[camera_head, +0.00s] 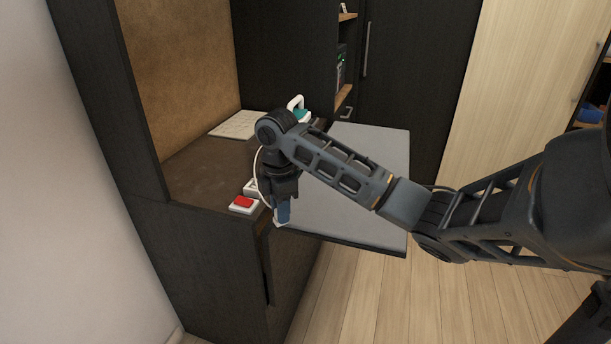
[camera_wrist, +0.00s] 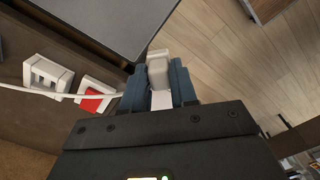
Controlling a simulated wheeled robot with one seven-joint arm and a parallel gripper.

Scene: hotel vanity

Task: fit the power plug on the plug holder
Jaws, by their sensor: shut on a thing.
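My gripper (camera_head: 283,214) points down past the front edge of the dark counter, its blue fingers shut on the white power plug (camera_wrist: 158,68). The plug's tip also shows below the fingers in the head view (camera_head: 281,224). A white cord (camera_wrist: 100,95) runs from the gripper to the left over the counter. A white open-framed block (camera_wrist: 45,76), seemingly the plug holder, sits on the counter beside a white piece with a red top (camera_wrist: 95,95). The plug is apart from both.
A grey panel (camera_head: 365,160) juts out right of my gripper. A white-and-teal object (camera_head: 299,109) stands behind my arm. A pale flat mat (camera_head: 234,124) lies at the counter's back. The dark counter (camera_head: 200,175) is mostly bare; open wooden floor (camera_head: 350,290) lies in front.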

